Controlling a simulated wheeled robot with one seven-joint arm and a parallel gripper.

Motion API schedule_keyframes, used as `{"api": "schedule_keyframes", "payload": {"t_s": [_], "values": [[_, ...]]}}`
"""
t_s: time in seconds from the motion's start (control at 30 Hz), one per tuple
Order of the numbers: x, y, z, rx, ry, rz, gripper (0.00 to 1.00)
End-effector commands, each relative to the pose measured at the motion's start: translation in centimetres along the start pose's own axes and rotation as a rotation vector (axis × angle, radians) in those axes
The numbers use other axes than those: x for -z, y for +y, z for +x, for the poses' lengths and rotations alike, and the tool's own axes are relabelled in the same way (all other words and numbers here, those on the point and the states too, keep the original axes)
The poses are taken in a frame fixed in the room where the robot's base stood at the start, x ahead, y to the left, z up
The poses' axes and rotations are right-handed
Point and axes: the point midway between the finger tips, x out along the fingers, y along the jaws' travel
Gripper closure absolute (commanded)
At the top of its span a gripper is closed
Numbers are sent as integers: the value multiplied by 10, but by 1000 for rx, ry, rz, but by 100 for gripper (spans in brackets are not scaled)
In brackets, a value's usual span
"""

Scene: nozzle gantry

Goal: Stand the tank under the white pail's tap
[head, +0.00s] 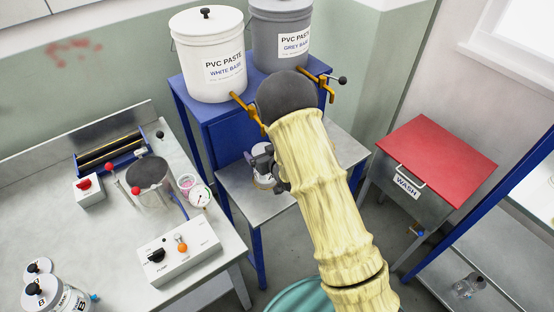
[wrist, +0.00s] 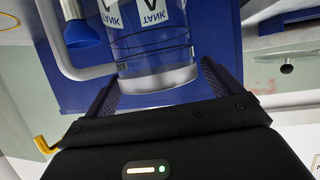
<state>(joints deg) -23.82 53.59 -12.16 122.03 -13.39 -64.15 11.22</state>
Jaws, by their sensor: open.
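The white pail (head: 208,55), labelled PVC paste white base, stands on the blue stand. Its yellow tap (head: 247,110) points down toward the front, its end partly hidden by my arm. The clear tank (wrist: 155,70), with TANK labels, is between the fingers of my open gripper (wrist: 165,88) in the wrist view, where its lettering is upside down. In the head view the tank (head: 264,180) is mostly hidden by my gripper (head: 268,168), over the metal shelf below the taps. I cannot tell whether the fingers touch it.
A grey pail (head: 281,35) stands beside the white one, with its own tap (head: 326,88). The metal shelf (head: 234,190) has bare room at its left. A workbench (head: 120,225) with a pump box (head: 180,250) is at left. A red-topped wash cabinet (head: 437,160) is at right.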

Motion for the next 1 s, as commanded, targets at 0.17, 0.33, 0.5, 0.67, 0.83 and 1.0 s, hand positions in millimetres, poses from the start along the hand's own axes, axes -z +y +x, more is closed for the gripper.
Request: {"api": "schedule_keyframes", "payload": {"t_s": [0.17,0.33,0.5,0.67,0.83,1.0], "values": [[-3,1,-30,-3,-1,2,9],[-3,-1,-59,1,0,1,9],[-3,-2,-89,2,0,1,9],[-2,-1,-110,1,0,1,9],[-2,1,-117,-2,0,2,9],[-2,2,-117,-3,0,2,9]]}}
